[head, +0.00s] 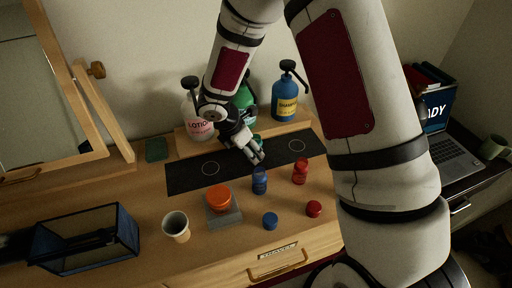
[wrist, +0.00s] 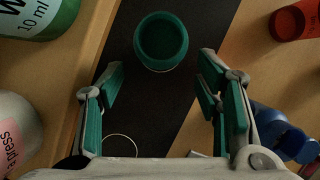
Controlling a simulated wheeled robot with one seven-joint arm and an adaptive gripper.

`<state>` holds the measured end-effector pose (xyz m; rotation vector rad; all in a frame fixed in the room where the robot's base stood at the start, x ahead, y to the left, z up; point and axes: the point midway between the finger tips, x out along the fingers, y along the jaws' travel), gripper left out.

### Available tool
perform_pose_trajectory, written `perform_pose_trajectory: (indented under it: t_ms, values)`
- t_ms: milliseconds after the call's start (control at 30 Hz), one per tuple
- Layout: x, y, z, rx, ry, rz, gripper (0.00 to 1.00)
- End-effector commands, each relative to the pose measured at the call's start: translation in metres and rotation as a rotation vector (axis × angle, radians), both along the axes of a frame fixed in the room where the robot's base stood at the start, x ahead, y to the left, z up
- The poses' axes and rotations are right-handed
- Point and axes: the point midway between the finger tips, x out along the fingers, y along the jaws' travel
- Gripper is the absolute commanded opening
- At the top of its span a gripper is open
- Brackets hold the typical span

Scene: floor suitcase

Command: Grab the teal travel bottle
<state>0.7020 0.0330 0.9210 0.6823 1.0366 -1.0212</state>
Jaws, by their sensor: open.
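The teal travel bottle (wrist: 161,42) stands on the black mat in the wrist view, seen from above as a round teal shape. It lies ahead of my gripper (wrist: 158,85), roughly centred between the fingers but beyond their tips. The gripper is open, with teal pads on its fingers, and holds nothing. In the head view my gripper (head: 256,157) hangs low over the mat, and only a small bit of teal (head: 258,138) shows behind it; the rest of the bottle is hidden.
A blue bottle (head: 260,182) and red bottle (head: 300,172) stand right of the gripper. Pump bottles of lotion (head: 199,120), green (head: 244,103) and shampoo (head: 285,100) stand behind. An orange-topped jar (head: 218,196), cup (head: 176,227) and mesh case (head: 85,240) are in front. The mat's left part is clear.

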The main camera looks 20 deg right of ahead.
Motion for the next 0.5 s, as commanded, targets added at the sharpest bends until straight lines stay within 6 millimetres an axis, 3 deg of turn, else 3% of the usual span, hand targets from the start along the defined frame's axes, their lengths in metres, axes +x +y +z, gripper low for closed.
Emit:
perform_pose_trajectory:
  t_ms: [267, 500]
  values:
    - [0.016, -0.041, 0.001, 0.000, 0.000, -0.005, 0.58]
    - [0.018, -0.043, -0.011, -0.001, 0.000, -0.002, 0.58]
